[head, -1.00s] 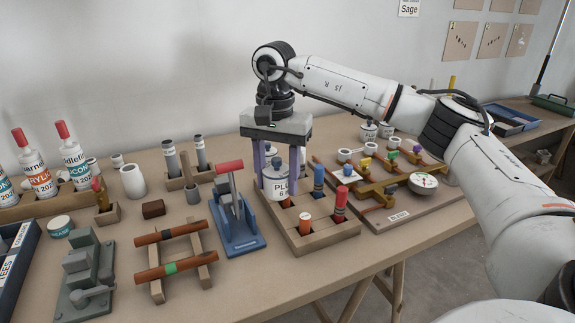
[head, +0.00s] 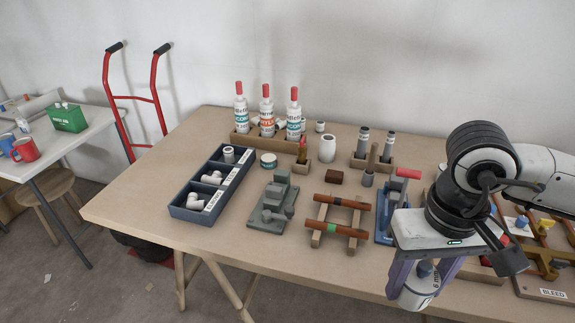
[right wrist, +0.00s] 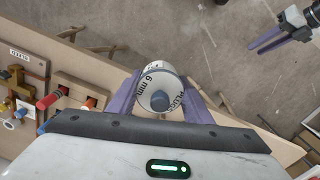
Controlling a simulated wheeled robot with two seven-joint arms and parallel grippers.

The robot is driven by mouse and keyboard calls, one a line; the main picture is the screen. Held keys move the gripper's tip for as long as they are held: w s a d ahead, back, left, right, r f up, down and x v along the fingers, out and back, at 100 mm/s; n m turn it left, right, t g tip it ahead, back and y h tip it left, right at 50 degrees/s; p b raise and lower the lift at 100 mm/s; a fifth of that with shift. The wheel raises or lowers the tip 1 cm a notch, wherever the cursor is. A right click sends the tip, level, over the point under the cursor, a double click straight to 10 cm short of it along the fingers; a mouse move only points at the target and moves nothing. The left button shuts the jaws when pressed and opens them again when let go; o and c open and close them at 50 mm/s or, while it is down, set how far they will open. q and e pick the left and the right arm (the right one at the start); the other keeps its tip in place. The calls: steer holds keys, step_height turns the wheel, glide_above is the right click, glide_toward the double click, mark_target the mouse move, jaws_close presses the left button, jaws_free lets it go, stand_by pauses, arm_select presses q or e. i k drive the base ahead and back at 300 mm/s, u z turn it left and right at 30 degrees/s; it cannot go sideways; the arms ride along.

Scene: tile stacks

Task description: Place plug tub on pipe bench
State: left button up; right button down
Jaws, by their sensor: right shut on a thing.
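The plug tub (head: 419,288) is white with "6 mm" on its label and a blue knob on top, which shows in the right wrist view (right wrist: 160,97). My right gripper (head: 424,292) is shut on it, a purple finger on each side. It hangs near the front edge of a long tan bench (head: 155,215), which carries pipes and fittings. Whether this is the pipe bench I cannot tell. My left gripper (right wrist: 262,45) shows only at the top right of the right wrist view, away from the tub; its finger gap is unclear.
A blue tray (head: 187,212) of white fittings, a grey vise-like tool (head: 270,208) and a wooden rack with copper pipes (head: 338,228) stand on the bench. Its front left is clear. A pale table (head: 75,148) with mugs and a red hand truck (head: 133,98) are at left.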

mark_target(183, 167)
steer(key=z, duration=0.15)
steer(key=k, duration=0.3)
steer(key=u, duration=1.35)
steer(key=i, duration=1.9)
steer(key=z, duration=0.15)
